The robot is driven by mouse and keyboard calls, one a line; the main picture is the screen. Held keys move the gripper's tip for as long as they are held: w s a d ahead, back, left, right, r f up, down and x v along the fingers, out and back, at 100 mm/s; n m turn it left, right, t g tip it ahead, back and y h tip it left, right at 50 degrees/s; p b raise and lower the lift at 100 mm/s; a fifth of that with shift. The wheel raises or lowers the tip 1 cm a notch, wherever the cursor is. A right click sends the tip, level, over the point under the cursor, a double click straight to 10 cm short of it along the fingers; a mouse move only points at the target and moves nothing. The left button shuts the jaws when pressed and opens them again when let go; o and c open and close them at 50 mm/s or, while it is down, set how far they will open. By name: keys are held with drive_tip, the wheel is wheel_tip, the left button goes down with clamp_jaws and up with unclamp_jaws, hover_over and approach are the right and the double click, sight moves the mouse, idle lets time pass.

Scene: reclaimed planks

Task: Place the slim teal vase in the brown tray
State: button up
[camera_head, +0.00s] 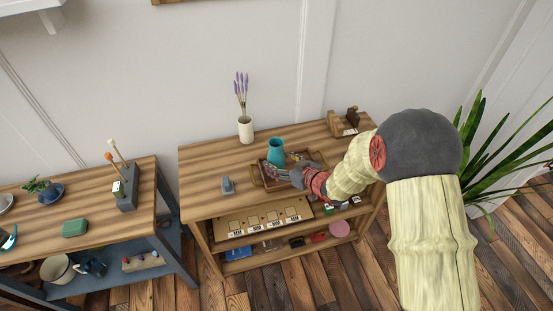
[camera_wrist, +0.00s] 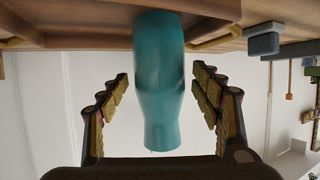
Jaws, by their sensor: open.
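The slim teal vase (camera_head: 276,151) stands upright at the brown tray (camera_head: 266,187) on the wooden console. Its lower end appears to be inside the tray, but my gripper partly hides the base in the head view. My gripper (camera_head: 272,171) is open, low beside the vase. In the wrist view, which is upside down, the vase (camera_wrist: 160,85) stands between the two spread fingers of my gripper (camera_wrist: 160,78), with gaps on both sides. The tray (camera_wrist: 213,8) shows behind the vase's base.
A white vase with lavender (camera_head: 245,129) stands behind left of the tray. A small grey object (camera_head: 228,186) sits left of the tray. A wooden holder (camera_head: 343,123) is at the back right. The console's left top is clear. Shelves below hold several items.

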drive_tip(key=p+v, duration=0.3)
drive_tip(key=v, duration=0.7)
drive_tip(key=s+d+r+m+h, duration=0.2)
drive_tip(key=d+r+m+h, duration=0.2)
drive_tip(key=d+r+h, duration=0.7)
drive_tip(key=s+r+m+g+y, duration=0.1)
drive_tip(key=s+r, duration=0.3)
drive_tip(key=s, duration=0.5)
drive_tip(key=s+r+m+g, duration=0.1)
drive_tip(key=s+r+g, duration=0.1)
drive_tip(key=s, duration=0.7)
drive_tip(key=s+d+r+m+g+y, duration=0.1)
drive_tip(key=s+r, duration=0.4)
drive_tip(key=s, duration=0.4)
drive_tip(key=shift+r+m+g+y, duration=0.3)
drive_tip(key=shift+m+g, duration=0.1)
